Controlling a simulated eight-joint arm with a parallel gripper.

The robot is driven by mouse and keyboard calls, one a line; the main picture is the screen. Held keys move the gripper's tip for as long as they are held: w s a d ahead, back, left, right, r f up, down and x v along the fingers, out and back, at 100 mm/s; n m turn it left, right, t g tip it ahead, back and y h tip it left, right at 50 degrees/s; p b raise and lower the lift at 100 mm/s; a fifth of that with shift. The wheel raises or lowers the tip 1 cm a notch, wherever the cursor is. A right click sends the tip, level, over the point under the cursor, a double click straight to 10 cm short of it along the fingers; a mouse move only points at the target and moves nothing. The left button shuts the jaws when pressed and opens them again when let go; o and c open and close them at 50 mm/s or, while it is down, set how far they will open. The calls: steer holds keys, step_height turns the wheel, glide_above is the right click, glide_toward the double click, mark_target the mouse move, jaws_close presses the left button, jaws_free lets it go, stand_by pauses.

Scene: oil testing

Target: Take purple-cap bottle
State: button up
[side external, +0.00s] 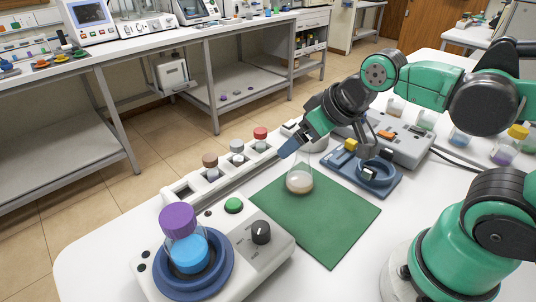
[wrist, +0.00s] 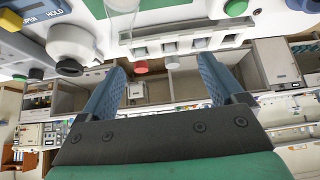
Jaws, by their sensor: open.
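The purple-cap bottle (side external: 187,252) holds blue liquid and stands upright in a round blue holder (side external: 167,284) on a white device at the front left of the side view. The bottle itself does not show in the wrist view; only an edge of the blue holder (wrist: 305,5) appears at the top right. My gripper (side external: 285,152) is above the back of the green mat, to the right of and behind the bottle, well apart from it. In the wrist view its two blue fingers (wrist: 160,64) are spread with nothing held between them.
A flask (side external: 300,182) with pale liquid stands on the green mat (side external: 325,225), close below my gripper. A rack (side external: 225,174) with several capped vials lies behind the device. The device has a green button (side external: 234,205) and black knob (side external: 261,232) beside the bottle.

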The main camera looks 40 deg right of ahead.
steer(key=w+a+r+n+g+y, duration=0.1)
steer(key=a+r+n+g+y, duration=0.15)
steer(key=a+n, duration=0.65)
steer(key=n+g+y, duration=0.1)
steer(key=n+g, duration=0.1)
glide_toward(177, 215)
steer(key=x, duration=0.4)
steer(key=shift+w+d+f, duration=0.1)
steer(key=shift+w+f, duration=0.1)
steer(key=shift+f, duration=0.15)
steer(key=shift+a+f, duration=0.2)
steer(key=shift+a, duration=0.1)
steer(key=shift+x, duration=2.5)
jaws_close()
